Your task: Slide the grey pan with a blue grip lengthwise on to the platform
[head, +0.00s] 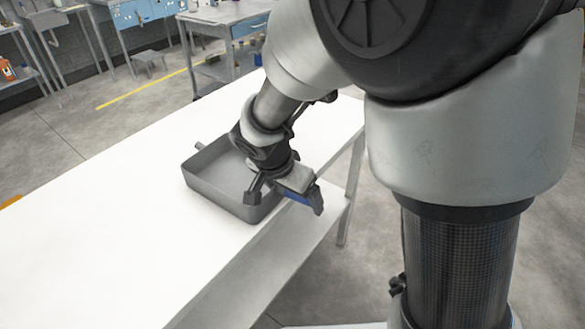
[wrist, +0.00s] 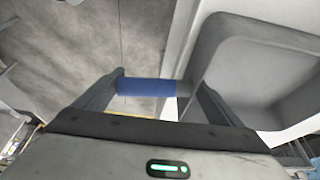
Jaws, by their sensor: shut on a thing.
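The grey pan (head: 212,188) is a shallow rectangular pan at the right-hand edge of the white table. Its blue grip (head: 294,196) sticks out past that edge, to the right. A small stub shows on its far side. In the wrist view the pan (wrist: 245,65) fills the upper right, and the blue grip (wrist: 146,87) lies crosswise between my fingers. My gripper (head: 285,200) is shut on the grip, with a finger at each end of it. I cannot make out a platform apart from the white table top (head: 110,215).
The white table top is bare left of the pan and along its near and far parts. A grey workbench (head: 225,20), a small stool (head: 149,60) and blue cabinets (head: 135,12) stand well behind.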

